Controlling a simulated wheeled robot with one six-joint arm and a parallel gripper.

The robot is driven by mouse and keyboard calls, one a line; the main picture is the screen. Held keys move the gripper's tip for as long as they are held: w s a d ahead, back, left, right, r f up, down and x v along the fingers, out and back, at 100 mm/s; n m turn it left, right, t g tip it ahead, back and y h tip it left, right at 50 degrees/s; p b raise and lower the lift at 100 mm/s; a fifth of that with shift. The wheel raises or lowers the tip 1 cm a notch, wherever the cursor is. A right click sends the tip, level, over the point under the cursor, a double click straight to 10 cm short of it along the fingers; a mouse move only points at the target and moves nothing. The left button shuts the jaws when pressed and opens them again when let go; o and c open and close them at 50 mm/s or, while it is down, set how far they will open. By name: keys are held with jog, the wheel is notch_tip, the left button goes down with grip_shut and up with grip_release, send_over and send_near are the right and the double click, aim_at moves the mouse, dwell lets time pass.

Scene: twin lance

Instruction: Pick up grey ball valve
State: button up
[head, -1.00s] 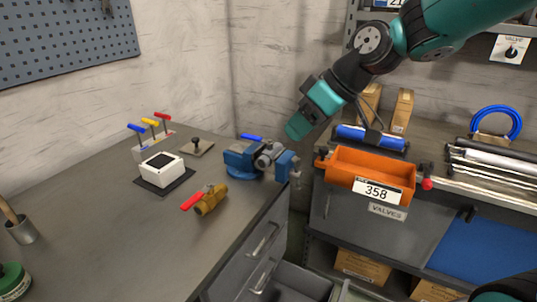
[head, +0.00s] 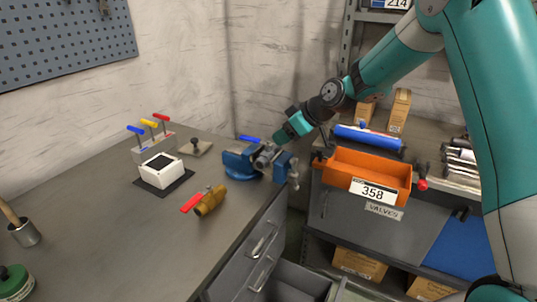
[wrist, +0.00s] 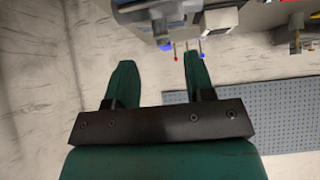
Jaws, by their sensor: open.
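A grey ball valve (head: 264,157) sits at the jaws of the blue vise (head: 238,163), at the bench's right back corner in the head view. A blue lever (head: 250,138) shows just behind it and seems to be its handle. My gripper (head: 281,136) is just above and behind the vise, pointing down and left. In the wrist view my gripper (wrist: 157,72) has its two green fingers spread with nothing between them. Grey metal shapes fill the top of that view; I cannot tell which is the valve.
A brass valve with a red lever (head: 210,201) lies on the bench (head: 120,235). A white box (head: 161,171) and a stand with coloured handles (head: 153,147) are farther left. An orange bin marked 358 (head: 342,178) stands right of the vise. Open drawers are below.

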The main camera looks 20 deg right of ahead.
aim_at(269, 144)
jog(key=p+x, duration=0.1)
jog(key=x, duration=0.4)
jog(key=shift+a+p, duration=0.2)
jog(key=shift+p, duration=0.15)
grip_shut()
dwell(1.1)
